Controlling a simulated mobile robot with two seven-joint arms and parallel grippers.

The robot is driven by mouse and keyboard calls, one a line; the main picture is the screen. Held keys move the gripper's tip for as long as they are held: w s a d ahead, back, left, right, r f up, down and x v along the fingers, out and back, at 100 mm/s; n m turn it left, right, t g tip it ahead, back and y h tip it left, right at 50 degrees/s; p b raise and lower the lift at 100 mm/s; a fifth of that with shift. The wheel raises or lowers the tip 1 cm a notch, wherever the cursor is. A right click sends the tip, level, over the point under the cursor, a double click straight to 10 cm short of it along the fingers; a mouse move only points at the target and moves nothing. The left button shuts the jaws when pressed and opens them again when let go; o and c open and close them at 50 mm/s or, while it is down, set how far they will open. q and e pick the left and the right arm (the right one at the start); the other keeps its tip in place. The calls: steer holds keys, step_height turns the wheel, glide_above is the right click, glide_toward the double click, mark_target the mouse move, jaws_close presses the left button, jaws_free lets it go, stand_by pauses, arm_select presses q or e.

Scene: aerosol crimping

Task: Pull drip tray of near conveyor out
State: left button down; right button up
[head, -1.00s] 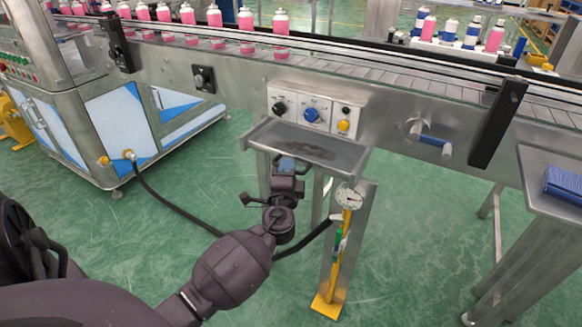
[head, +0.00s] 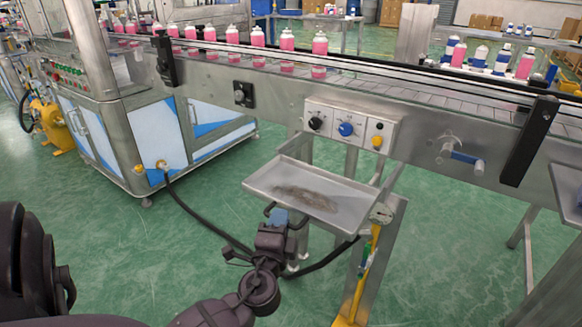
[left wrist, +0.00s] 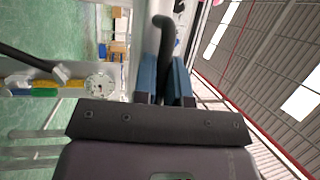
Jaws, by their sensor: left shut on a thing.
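The drip tray (head: 338,190) is a shallow grey metal tray with a dark stain on its floor. It sticks out from under the near conveyor (head: 415,130), below the control panel, and looks level. My left gripper (head: 279,217) is at the tray's front edge, shut on its dark handle (head: 300,222). In the left wrist view, the blue-padded fingers of my left gripper (left wrist: 165,82) stand on both sides of the dark handle (left wrist: 166,42). The fingers hide part of the handle. My right gripper is not in view.
The control panel (head: 348,127) with knobs sits above the tray. A stand with a gauge (head: 381,213) and yellow parts is close to the tray's right corner.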

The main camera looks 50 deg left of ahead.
arm_select(q)
steer(key=shift+s+f, duration=0.15)
steer(key=shift+s, duration=0.15)
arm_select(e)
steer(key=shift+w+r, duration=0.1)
arm_select(q)
steer(key=c, duration=1.2)
jaws_free()
steer(key=shift+s, duration=0.2)
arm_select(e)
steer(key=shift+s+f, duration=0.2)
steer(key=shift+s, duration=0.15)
arm_select(q)
steer(key=shift+b+v, duration=0.65)
steer(key=shift+v, duration=4.75)
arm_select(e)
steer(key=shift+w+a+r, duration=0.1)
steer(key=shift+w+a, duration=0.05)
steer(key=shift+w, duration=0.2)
